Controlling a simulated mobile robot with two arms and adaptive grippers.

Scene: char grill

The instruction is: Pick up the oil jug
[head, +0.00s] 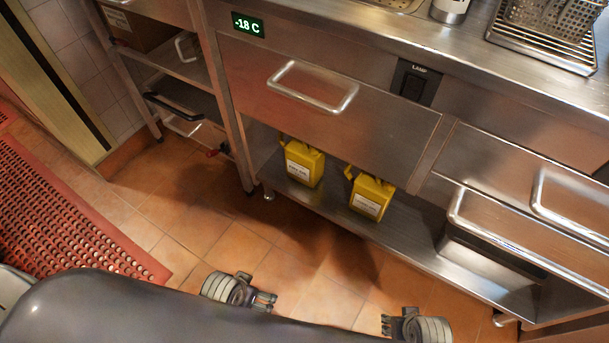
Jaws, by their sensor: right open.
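Two yellow jugs with white labels stand upright on the low steel shelf under the counter. The left jug (304,163) is below the drawer, and the right jug (371,196) is a little nearer to me. The label text is too small to read, so I cannot tell which is the oil jug. My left gripper (268,300) is low over the floor, in front of the shelf and apart from the jugs; its jaw opening is unclear. My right gripper (385,325) is open and empty, at the bottom of the view, also apart from the jugs.
A dark-sided container (490,252) stands at right. A red perforated mat (55,215) lies left on the tiled floor.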

